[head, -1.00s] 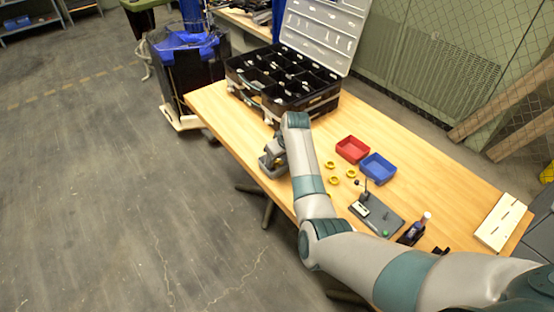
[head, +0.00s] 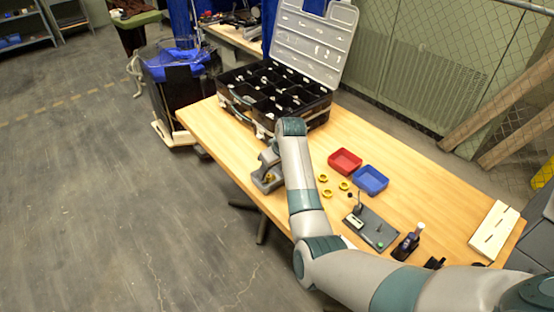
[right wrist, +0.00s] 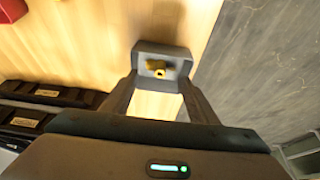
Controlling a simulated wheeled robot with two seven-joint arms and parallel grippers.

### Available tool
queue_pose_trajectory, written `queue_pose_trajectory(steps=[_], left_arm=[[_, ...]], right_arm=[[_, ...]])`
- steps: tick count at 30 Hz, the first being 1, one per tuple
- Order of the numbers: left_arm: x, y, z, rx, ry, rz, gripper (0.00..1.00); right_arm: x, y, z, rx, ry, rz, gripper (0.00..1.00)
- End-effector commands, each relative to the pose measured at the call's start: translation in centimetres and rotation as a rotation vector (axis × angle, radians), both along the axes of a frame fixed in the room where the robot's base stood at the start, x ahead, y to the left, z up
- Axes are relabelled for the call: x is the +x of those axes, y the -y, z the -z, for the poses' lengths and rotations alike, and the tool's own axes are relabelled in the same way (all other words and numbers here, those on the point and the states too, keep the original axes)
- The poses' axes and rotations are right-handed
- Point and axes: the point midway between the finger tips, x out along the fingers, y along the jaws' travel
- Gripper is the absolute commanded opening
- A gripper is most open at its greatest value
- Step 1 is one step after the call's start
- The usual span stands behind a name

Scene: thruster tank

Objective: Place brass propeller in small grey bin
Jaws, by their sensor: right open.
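The small grey bin (head: 260,184) stands on the table near its left edge, and it also shows in the right wrist view (right wrist: 146,49). A brass-coloured piece with short lobes, which looks like the brass propeller (right wrist: 158,69), lies inside the bin. A bit of it shows in the head view (head: 269,177). My right gripper (right wrist: 158,78) is open and empty. Its two fingers stand apart at the near side of the bin, with the propeller between and just beyond the tips. My right forearm covers part of the bin's surroundings in the head view. My left gripper is not in view.
Yellow rings (head: 323,178) lie right of my arm, before a red bin (head: 345,161) and a blue bin (head: 370,180). A dark plate (head: 375,230) and a small bottle (head: 410,240) sit nearer. An open black organiser case (head: 275,92) stands at the far end.

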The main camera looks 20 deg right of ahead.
Motion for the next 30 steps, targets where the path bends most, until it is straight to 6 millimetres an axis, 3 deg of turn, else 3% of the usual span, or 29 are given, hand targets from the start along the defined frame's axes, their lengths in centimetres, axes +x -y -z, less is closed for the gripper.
queue_pose_trajectory(steps=[13, 30], left_arm=[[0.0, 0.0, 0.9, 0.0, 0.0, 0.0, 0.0], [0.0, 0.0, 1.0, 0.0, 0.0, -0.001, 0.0]], right_arm=[[-2.5, 0.9, -6.5, -0.002, 0.003, 0.001, 0.54], [-2.9, 0.9, -7.4, -0.001, 0.0, 0.0, 0.54]])
